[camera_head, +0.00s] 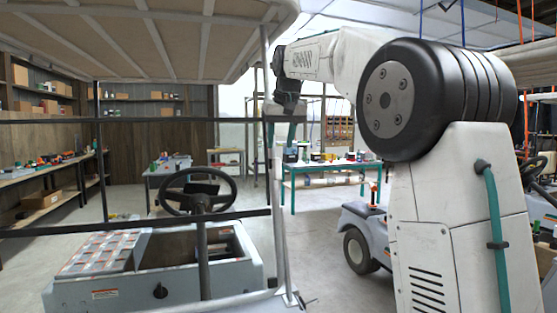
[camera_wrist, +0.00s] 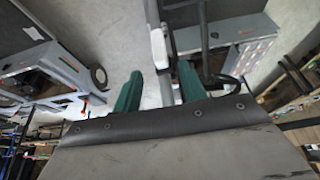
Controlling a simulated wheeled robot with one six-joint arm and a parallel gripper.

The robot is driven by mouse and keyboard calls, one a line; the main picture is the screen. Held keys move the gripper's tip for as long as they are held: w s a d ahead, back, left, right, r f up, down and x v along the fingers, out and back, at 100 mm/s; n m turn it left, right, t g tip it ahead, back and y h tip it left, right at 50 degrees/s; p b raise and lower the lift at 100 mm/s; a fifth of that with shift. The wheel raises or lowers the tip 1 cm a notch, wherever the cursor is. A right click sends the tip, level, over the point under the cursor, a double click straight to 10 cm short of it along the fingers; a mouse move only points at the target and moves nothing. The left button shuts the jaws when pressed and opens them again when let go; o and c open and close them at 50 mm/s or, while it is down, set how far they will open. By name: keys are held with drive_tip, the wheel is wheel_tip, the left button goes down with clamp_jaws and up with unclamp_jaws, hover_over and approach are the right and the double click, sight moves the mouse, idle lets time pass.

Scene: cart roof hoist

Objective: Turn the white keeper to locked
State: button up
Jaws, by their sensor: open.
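The white keeper (camera_wrist: 158,48) shows in the wrist view as a pale elongated piece lying along a thin grey post (camera_wrist: 152,12). My gripper (camera_wrist: 160,84) has two green fingers, spread apart. The keeper and post lie between the fingers in the picture, with the keeper ahead of the fingertips. I see no contact with it. In the head view my gripper (camera_head: 281,132) hangs at the cart's roof post (camera_head: 279,225), below my arm. The keeper is too small to make out surely there, and whether it is locked cannot be told.
The cart roof (camera_head: 140,40) spans the upper left, with dark crossbars (camera_head: 50,121) below it. A steering wheel (camera_head: 198,191) and grey cart body (camera_head: 160,275) stand at lower left. A green-legged table (camera_head: 330,166) and another cart (camera_head: 362,232) are behind. Floor between is clear.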

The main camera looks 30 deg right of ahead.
sight(278, 160)
drive_tip(key=x, duration=0.6)
drive_tip(key=shift+f, duration=0.25)
clamp_jaws()
